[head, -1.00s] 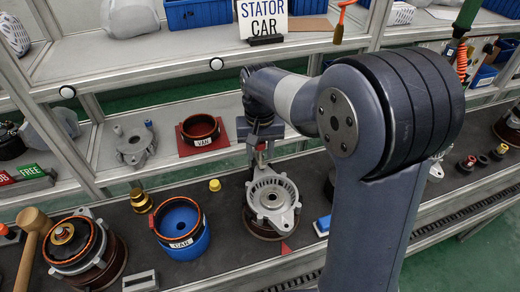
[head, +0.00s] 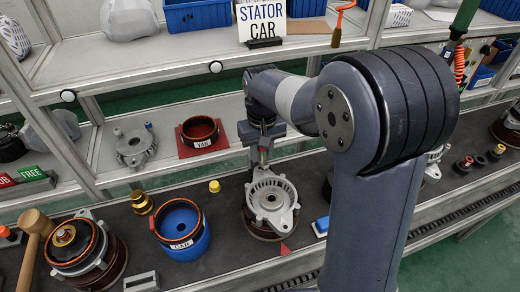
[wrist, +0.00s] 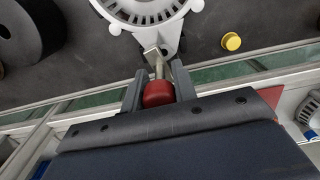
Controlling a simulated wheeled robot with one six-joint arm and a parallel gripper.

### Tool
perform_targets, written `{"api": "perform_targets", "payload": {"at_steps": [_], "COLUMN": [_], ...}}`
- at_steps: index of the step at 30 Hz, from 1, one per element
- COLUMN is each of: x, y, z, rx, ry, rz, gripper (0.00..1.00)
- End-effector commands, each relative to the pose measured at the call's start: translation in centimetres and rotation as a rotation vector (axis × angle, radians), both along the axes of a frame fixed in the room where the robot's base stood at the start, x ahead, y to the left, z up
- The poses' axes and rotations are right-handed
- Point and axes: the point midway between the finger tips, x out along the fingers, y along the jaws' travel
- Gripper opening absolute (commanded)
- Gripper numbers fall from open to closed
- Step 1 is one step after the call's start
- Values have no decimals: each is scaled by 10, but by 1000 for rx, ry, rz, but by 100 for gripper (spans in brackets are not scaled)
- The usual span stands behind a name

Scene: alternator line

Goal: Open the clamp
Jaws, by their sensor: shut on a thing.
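My gripper (wrist: 158,84) is shut on a red knob (wrist: 158,94) at the end of a metal lever (wrist: 154,58), seen in the wrist view. The lever, apparently the clamp's handle, points towards a silver alternator housing (wrist: 146,8). In the head view my gripper (head: 262,157) is just behind the silver housing (head: 284,188), which sits on a dark round base on the bench. The knob and most of the clamp are hidden there by my gripper and the housing.
A blue CAR cup (head: 196,247) and a yellow cap (head: 214,186) stand to the left. A red VAN tray (head: 184,146) is on the shelf behind. A mallet (head: 32,222) leans by a stator at far left. A blue block (head: 321,226) lies right of the housing.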

Motion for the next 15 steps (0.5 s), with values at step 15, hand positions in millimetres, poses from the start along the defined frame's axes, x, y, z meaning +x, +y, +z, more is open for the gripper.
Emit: {"api": "perform_targets", "payload": {"at_steps": [15], "x": [12], "y": [-12], "z": [2], "rx": [0], "ry": [0], "rz": [487], "gripper": [4]}}
